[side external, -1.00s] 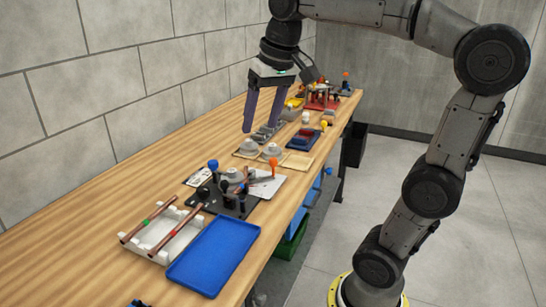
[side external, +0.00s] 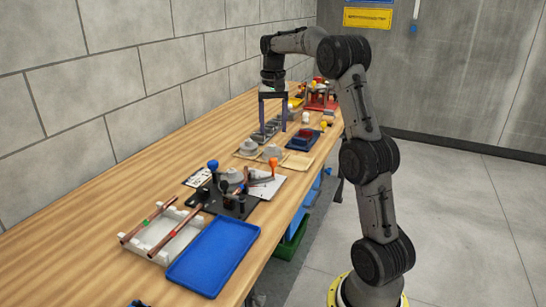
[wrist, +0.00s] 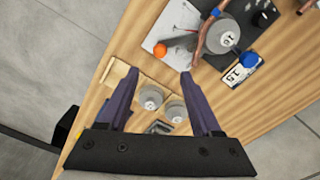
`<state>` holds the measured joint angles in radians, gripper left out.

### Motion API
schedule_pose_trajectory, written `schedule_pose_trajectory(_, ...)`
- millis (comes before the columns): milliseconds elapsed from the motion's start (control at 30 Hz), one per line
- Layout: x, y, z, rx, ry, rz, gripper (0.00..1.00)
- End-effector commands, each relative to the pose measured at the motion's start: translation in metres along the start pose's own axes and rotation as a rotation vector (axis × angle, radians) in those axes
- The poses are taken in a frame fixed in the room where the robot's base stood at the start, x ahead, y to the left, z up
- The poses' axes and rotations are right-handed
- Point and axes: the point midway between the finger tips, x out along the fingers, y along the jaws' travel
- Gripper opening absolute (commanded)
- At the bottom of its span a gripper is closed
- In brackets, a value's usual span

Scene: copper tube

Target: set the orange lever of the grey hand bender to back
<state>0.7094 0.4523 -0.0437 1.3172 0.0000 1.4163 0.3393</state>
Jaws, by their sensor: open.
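The hand bender has a dark base plate (side external: 228,203) and a grey round former (wrist: 225,37) marked 10. Its lever ends in an orange knob (side external: 273,162), over a white sheet on the side nearer my gripper. The orange knob also shows in the wrist view (wrist: 160,50), beyond my fingertips. A blue knob (side external: 213,164) stands at the other side of the bender. A copper tube (wrist: 205,30) crosses beside the former. My gripper (side external: 273,129) is open and empty, pointing down above the bench, farther along it than the lever and apart from it.
Two loose grey formers (side external: 248,146) stand between my gripper and the bender. A white rack (side external: 155,235) with copper tubes and a blue tray (side external: 213,257) lie in front. Small trays (side external: 303,140) and a red fixture (side external: 320,95) are farther back. Bench wood along the wall is clear.

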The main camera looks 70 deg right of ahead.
Motion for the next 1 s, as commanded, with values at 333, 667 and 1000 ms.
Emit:
schedule_pose_trajectory(333, 0.069, 0.0, 0.001, -0.001, -0.004, 0.002, 0.66)
schedule_pose_trajectory(667, 0.107, -0.001, 0.0, -0.001, 0.0, 0.0, 0.66)
schedule_pose_trajectory(1000, 0.11, -0.001, 0.0, -0.001, 0.0, 0.0, 0.66)
